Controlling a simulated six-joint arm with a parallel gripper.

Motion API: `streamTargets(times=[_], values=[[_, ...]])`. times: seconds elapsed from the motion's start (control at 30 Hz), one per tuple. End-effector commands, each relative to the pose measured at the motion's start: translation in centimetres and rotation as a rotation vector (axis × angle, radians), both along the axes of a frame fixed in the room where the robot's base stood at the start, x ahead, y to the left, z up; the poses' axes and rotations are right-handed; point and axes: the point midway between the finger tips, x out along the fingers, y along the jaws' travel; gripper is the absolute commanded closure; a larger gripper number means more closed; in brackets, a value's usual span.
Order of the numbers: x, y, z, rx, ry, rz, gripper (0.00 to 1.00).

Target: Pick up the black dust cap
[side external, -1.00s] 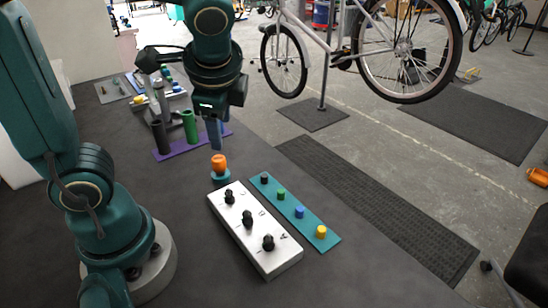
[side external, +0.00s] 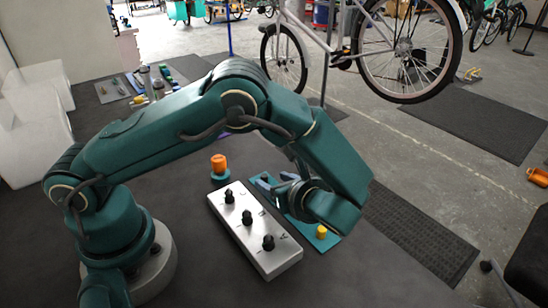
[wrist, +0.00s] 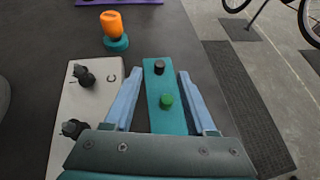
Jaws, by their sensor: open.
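The black dust cap (wrist: 159,67) sits upright at the far end of a teal strip (wrist: 153,93) in the wrist view. A green cap (wrist: 166,102) stands nearer on the same strip. My gripper (wrist: 159,75) is open and empty, with its blue fingers on either side of the strip and their tips near the black cap. The cap is not touched as far as I can tell. In the side view my gripper (side external: 276,181) is low over the strip's far end. A yellow cap (side external: 321,232) shows at the near end.
A pale block (side external: 254,232) with several black valve stems lies left of the strip. An orange piece (side external: 219,162) stands on a teal base behind the block. Small items (side external: 150,82) stand at the back of the dark table. The front of the table is clear.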

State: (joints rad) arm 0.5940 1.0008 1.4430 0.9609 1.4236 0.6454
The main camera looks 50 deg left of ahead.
Motion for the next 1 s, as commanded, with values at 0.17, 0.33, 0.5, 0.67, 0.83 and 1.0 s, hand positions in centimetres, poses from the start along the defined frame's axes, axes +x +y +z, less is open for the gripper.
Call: streamTargets(times=[0.17, 0.33, 0.5, 0.67, 0.83, 1.0], values=[[0.3, 1.9, -1.0, -0.002, 0.001, 0.004, 0.44], [0.6, 3.5, -1.9, -0.003, 0.0, 0.003, 0.44], [0.8, 4.0, -2.2, -0.004, 0.0, 0.002, 0.44], [0.8, 4.0, -2.2, -0.004, -0.001, 0.001, 0.44], [0.8, 4.0, -2.2, -0.005, -0.001, 0.001, 0.97], [0.8, 4.0, -2.2, -0.005, -0.002, 0.001, 1.0]])
